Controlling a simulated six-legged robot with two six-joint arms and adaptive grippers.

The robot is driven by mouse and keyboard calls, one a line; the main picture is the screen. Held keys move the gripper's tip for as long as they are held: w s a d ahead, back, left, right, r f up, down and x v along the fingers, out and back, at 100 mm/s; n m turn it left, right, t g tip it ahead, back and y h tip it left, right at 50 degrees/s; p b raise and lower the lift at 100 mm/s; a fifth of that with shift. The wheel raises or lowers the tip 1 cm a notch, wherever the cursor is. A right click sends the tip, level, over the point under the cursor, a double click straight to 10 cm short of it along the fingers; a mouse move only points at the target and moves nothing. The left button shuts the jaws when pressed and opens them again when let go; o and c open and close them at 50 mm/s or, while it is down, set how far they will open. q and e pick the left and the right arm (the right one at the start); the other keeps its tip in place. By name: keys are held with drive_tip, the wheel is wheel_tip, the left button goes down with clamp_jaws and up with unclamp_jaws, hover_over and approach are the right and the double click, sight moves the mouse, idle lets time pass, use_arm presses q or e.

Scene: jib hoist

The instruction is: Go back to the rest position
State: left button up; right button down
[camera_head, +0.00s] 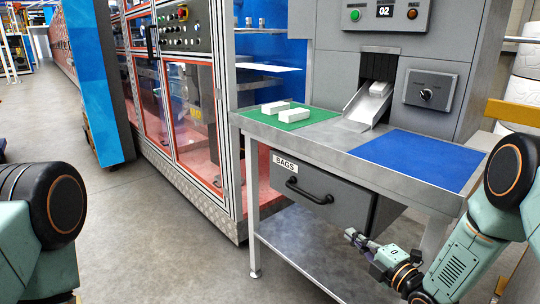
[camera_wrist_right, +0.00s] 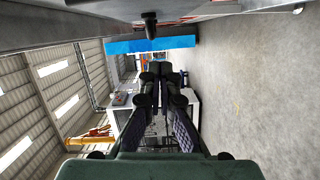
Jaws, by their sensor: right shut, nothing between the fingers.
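My right gripper (camera_head: 358,238) is in the lower right of the head view, in front of the workbench's drawer and just below its level. It is shut and empty; its closed fingers (camera_wrist_right: 163,78) also show in the middle of the wrist view. My right arm is bent, its elbow at the right edge of the head view. My left arm shows only as a dark joint and pale green link at the left edge; its gripper is out of the picture.
The steel workbench (camera_head: 335,146) holds a green mat (camera_head: 316,117) with white boxes (camera_head: 289,113) and a blue mat (camera_head: 415,158). A glass-doored machine (camera_head: 190,110) stands left. Floor (camera_head: 130,220) is clear at left.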

drive_tip(key=s+a+f+m+g+h+p, duration=0.15)
drive_tip(key=s+f+m+g+h, duration=0.35)
drive_tip(key=s+f+m+g, duration=0.75)
drive_tip(key=s+a+m+g+p, duration=0.1)
drive_tip(key=s+m, duration=0.3)
drive_tip(key=s, duration=1.1)
drive_tip(key=s+a+f+m+g+h+p, duration=0.1)
drive_tip(key=s+m+g, duration=0.2)
drive_tip(key=s, duration=1.1)
drive_tip(key=shift+s+a+f+m+h+p, duration=0.2)
drive_tip(key=shift+s+f+m+h+p, duration=0.15)
drive_tip(key=shift+m, duration=0.7)
drive_tip(key=shift+w+a, duration=0.15)
